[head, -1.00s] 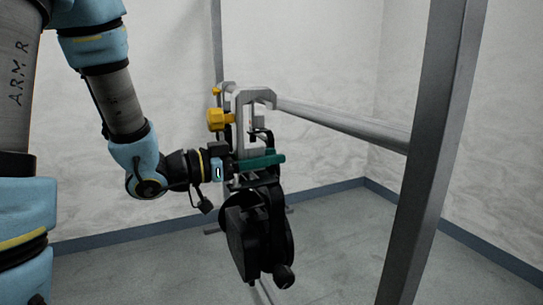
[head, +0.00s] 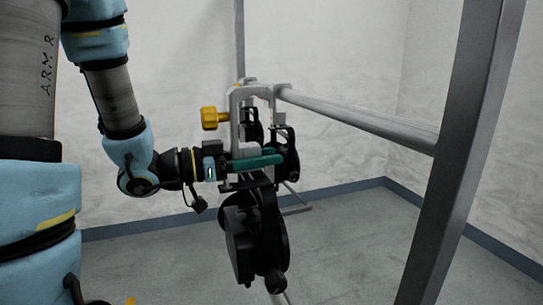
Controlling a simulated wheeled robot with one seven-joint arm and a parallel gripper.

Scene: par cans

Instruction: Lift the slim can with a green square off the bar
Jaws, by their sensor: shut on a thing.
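A black can (head: 243,240) hangs just below my gripper (head: 260,162). Its silver hook clamp (head: 237,105) with a yellow knob (head: 212,118) rises above the gripper. The gripper's teal fingers are shut on this can's assembly near the clamp's foot. I cannot tell whether the hook still touches the bar. No green square shows on the side facing me.
More black lamp parts (head: 289,152) show behind the clamp, close to the held can, partly hidden. A grey upright post (head: 455,160) stands at the right, in front of the wall. Grey floor (head: 365,240) lies open below the bar.

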